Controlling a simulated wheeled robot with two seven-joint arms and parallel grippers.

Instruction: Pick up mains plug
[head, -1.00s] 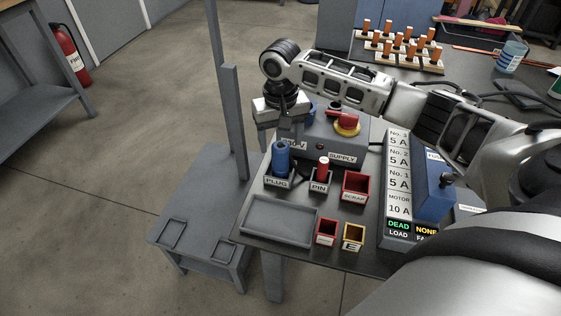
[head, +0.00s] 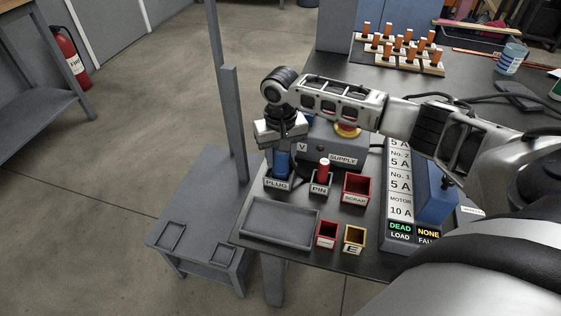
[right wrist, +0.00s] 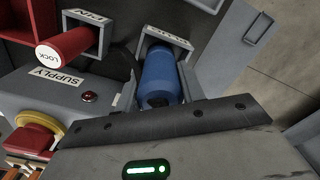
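The mains plug is a blue cylinder (head: 282,165) standing upright in a grey holder labelled PLUG (head: 277,184). In the right wrist view the plug (right wrist: 161,78) stands in its holder just beyond the dark edge of my gripper. My right gripper (head: 283,158) is directly over the plug, pointing down. Its fingers are apart, one on either side of the plug's top, which they partly hide. I cannot tell whether they touch it. My left gripper is not in view.
A red lock pin stands in the PIN holder (head: 319,189), close right of the plug. The grey SUPPLY box (head: 345,150) is behind it. A red scrap bin (head: 356,187) is farther right. An empty grey tray (head: 278,224) lies in front.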

